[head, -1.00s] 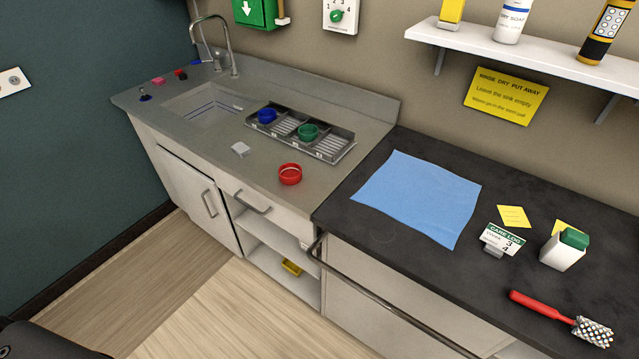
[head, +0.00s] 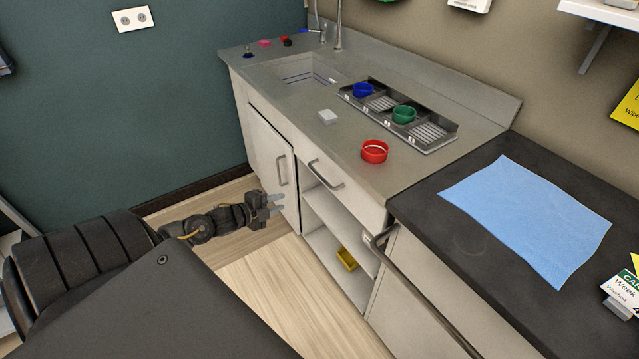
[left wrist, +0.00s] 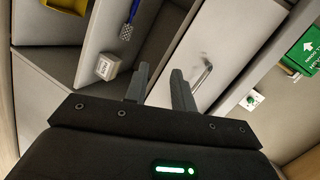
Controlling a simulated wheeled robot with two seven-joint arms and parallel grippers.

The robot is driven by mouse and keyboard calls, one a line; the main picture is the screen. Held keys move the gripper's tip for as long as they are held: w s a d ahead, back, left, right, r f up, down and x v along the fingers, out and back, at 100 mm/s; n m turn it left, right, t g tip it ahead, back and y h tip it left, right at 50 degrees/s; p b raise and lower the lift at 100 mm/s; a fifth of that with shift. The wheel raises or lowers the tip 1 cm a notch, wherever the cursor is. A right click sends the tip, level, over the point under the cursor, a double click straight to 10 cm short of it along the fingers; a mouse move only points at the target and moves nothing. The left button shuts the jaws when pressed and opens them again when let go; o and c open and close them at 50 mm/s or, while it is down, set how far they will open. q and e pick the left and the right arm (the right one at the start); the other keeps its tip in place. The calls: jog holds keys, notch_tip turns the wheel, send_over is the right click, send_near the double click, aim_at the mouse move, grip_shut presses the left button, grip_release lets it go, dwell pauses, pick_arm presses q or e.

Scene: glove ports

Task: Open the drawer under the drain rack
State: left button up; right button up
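The drain rack (head: 443,137) is a long grey tray on the counter, with a blue ring (head: 362,90) and a green ring (head: 404,114) in its compartments. Below the counter edge is a pale drawer front (head: 352,189) with a grey bar handle (head: 325,175); it looks shut. My left gripper (head: 276,204) is open and empty, in front of the cabinet, left of and lower than the handle, apart from it. In the left wrist view the drawer handle (left wrist: 203,76) shows beyond the open fingers (left wrist: 161,88). My right gripper is out of view.
A cabinet door (head: 270,160) with its own handle is left of the drawer. Open shelves with a yellow bin (head: 346,258) lie beneath it. A long rail (head: 425,300) runs along the dark counter at right. A red ring (head: 374,151) sits near the counter edge.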

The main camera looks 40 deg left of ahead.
aim_at(320, 175)
pick_arm(q)
jog(key=w+d+r+m+t+h+b, duration=0.1)
jog(key=d+r+m+h, duration=0.1)
jog(key=r, duration=0.2)
jog(key=w+d+r+m+h, duration=0.1)
jog(key=w+d+r+m, duration=0.15)
jog(key=r, duration=0.25)
jog(key=x, duration=1)
jog(key=shift+a+f, duration=0.1)
jog(key=shift+f, duration=0.15)
grip_shut()
